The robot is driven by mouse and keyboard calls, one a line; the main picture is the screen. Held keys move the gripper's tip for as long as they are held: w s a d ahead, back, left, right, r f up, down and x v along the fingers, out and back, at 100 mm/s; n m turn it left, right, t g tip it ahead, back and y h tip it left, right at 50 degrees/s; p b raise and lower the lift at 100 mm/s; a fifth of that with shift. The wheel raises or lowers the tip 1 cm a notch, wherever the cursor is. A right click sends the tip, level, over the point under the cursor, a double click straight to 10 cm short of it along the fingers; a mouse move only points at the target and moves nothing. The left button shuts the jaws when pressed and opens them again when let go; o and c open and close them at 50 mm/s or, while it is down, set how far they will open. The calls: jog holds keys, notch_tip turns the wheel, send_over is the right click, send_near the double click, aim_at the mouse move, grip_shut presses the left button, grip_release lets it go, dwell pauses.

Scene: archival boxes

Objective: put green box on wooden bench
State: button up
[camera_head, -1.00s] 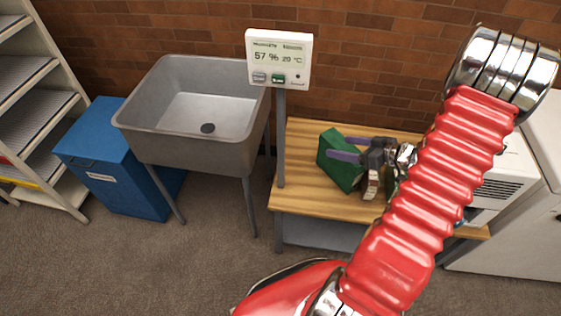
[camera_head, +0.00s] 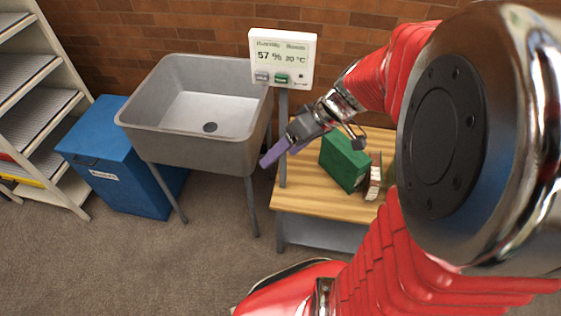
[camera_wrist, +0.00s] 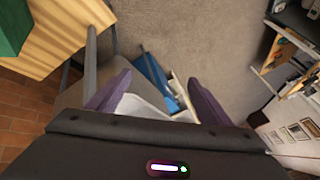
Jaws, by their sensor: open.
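The green box (camera_head: 344,160) stands on the wooden bench (camera_head: 318,200), near its left-middle part, and nothing holds it. A corner of the green box (camera_wrist: 14,28) also shows at the upper left of the wrist view, on the wooden bench (camera_wrist: 75,22). My gripper (camera_head: 274,158) is open with purple fingers, up and to the left of the box, in front of the sensor post. In the wrist view my gripper (camera_wrist: 160,95) has its fingers spread with nothing between them.
A small white-and-brown box (camera_head: 374,182) stands just right of the green box. A display on a post (camera_head: 283,60) rises beside the bench. A grey sink (camera_head: 205,150), a blue bin (camera_head: 125,180) and a shelf (camera_head: 40,90) stand to the left.

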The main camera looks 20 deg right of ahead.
jog(key=s+a+r+m+t+h, duration=0.2)
jog(key=s+a+r+h, duration=0.3)
jog(key=s+r, duration=0.4)
jog(key=shift+s+a+r+m+h, duration=0.15)
jog(key=shift+s+r+m+h, duration=0.15)
jog(key=shift+m, duration=0.4)
jog(key=shift+c, duration=0.5)
dwell(0.6)
